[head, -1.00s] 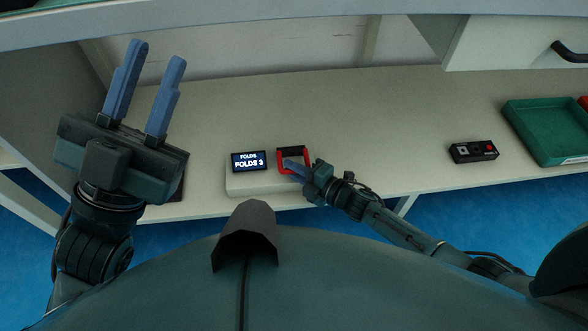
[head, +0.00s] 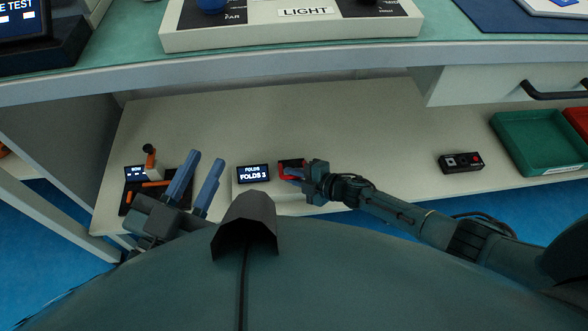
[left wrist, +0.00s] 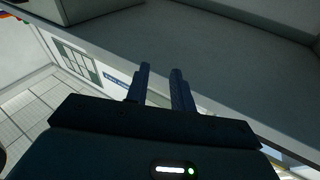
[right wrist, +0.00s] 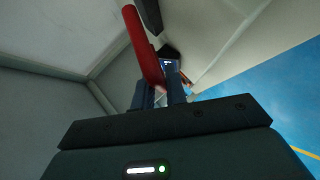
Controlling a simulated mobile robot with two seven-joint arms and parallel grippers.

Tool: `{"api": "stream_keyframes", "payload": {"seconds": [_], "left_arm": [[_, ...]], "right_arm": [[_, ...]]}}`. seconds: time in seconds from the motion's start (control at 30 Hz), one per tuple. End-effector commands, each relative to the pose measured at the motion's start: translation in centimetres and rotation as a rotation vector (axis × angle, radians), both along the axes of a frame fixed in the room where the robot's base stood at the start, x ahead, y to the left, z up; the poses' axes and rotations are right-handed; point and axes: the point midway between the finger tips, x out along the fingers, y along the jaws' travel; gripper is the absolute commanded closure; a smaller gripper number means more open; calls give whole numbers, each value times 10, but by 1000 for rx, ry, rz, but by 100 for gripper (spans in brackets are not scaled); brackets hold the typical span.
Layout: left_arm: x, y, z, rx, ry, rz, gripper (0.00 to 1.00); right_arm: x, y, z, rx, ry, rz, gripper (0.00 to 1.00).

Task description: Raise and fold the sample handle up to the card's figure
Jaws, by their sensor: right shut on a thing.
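The sample block (head: 262,203) sits on the lower shelf near its front edge. Its small black screen (head: 253,173) reads "FOLDS 3". The red handle (head: 283,166) stands at the right end of the block; in the right wrist view it is a long red bar (right wrist: 144,48) rising between my fingers. My right gripper (head: 296,173) is shut on the red handle and hides part of it. My left gripper (head: 196,182) is open and empty, left of the block, with both blue fingers apart. In the left wrist view its fingers (left wrist: 159,85) hold nothing. No card is clearly identifiable.
A dark device with an orange lever (head: 150,160) stands left on the shelf (head: 350,130). A black button box (head: 461,162) and a green tray (head: 540,140) are at the right. A panel labelled LIGHT (head: 300,28) is on the worktop above.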

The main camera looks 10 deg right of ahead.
Motion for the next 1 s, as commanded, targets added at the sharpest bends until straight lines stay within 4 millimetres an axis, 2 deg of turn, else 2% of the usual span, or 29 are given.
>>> {"api": "stream_keyframes", "payload": {"seconds": [0.03, 0.4, 0.97, 1.0], "left_arm": [[0, 1, 6, 20, 4, 9, 76], [-3, 6, 3, 102, 2, 36, 76], [-3, 7, 0, 119, 4, 39, 76], [-3, 7, 0, 119, 4, 39, 76]], "right_arm": [[-1, -1, 6, -13, 33, 4, 100], [4, -1, 11, -10, 216, 5, 100], [2, 1, 9, -7, 257, 10, 100], [2, 1, 9, -7, 257, 10, 85]]}}
